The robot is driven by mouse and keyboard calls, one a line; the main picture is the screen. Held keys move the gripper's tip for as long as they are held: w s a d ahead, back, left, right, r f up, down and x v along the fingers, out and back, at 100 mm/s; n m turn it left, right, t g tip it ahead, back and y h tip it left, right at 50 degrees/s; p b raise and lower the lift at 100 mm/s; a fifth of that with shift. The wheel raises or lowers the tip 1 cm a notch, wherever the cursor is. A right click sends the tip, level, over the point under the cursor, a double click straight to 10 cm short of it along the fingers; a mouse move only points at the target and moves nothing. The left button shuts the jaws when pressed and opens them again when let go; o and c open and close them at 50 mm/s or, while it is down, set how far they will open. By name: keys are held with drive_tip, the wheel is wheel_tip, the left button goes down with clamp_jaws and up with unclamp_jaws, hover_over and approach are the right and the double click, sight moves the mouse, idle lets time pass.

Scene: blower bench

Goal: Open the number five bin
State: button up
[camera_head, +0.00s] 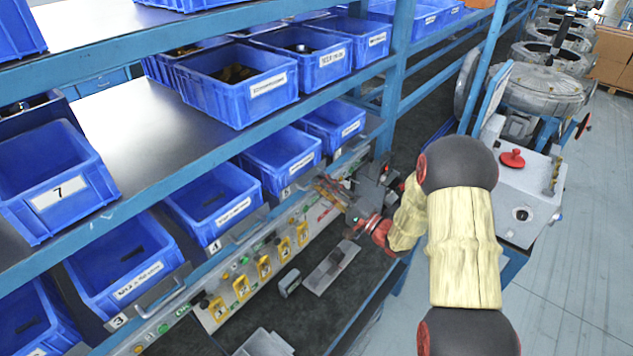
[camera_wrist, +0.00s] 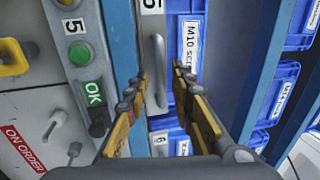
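The number five bin (camera_head: 277,160) is a blue bin on the lower shelf, right of the number 4 bin (camera_head: 212,203) in the head view. In the wrist view, a white 5 tag (camera_wrist: 152,5) sits by the top end of a grey bar handle (camera_wrist: 155,70). A blue bin front with an M10 label (camera_wrist: 190,45) is just right of this handle. My gripper (camera_wrist: 161,80) is open, with one finger on each side of the handle's lower part. Contact cannot be told. My gripper (camera_head: 327,188) also shows in the head view, by the shelf front, right of bin five.
A 6 tag (camera_wrist: 158,150) is below the handle. A grey machine with a red knob (camera_head: 513,158) stands right of my arm.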

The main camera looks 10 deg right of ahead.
drive_tip(key=shift+x, duration=1.15)
drive_tip(key=shift+c, duration=1.1)
drive_tip(key=c, duration=0.4)
clamp_jaws()
